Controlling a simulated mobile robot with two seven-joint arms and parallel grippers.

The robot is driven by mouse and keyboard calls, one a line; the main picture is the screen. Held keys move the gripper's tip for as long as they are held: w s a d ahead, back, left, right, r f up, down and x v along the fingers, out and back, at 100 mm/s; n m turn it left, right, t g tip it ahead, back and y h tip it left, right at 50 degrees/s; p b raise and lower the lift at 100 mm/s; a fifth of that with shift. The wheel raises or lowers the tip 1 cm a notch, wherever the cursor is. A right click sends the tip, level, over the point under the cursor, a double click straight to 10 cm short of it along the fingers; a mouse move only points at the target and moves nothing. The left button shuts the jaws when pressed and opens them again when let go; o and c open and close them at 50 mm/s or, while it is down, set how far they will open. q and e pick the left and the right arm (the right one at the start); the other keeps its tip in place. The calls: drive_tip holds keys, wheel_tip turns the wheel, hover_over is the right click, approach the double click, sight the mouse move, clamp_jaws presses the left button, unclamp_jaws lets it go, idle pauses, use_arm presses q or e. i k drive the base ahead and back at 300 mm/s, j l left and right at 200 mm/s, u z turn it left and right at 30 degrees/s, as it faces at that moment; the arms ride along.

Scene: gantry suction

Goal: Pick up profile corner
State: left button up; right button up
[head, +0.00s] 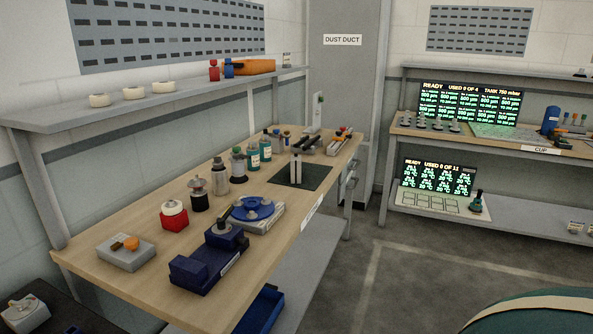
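No part is clearly recognisable as the profile corner at this size. A small pale upright piece (296,169) stands on a dark mat (317,176) towards the far end of the wooden workbench (140,285); I cannot tell whether it is the profile corner. Several long bars and small parts (338,143) lie at the bench's far end, too small to tell apart. Neither of my grippers is in view.
A shelf (150,103) runs above. Grey floor (410,270) is open at right, before another bench (480,145).

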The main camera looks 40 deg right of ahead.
sight(295, 161)
drive_tip(key=l+z, duration=0.15)
drive_tip(key=l, duration=0.7)
drive_tip(key=i+l+z, duration=0.1)
drive_tip(key=l, duration=0.25)
drive_tip(key=i+l+z, duration=0.1)
drive_tip(key=l, duration=0.25)
drive_tip(key=i+l, duration=0.25)
drive_tip(key=l+z, duration=0.05)
drive_tip(key=l, duration=0.05)
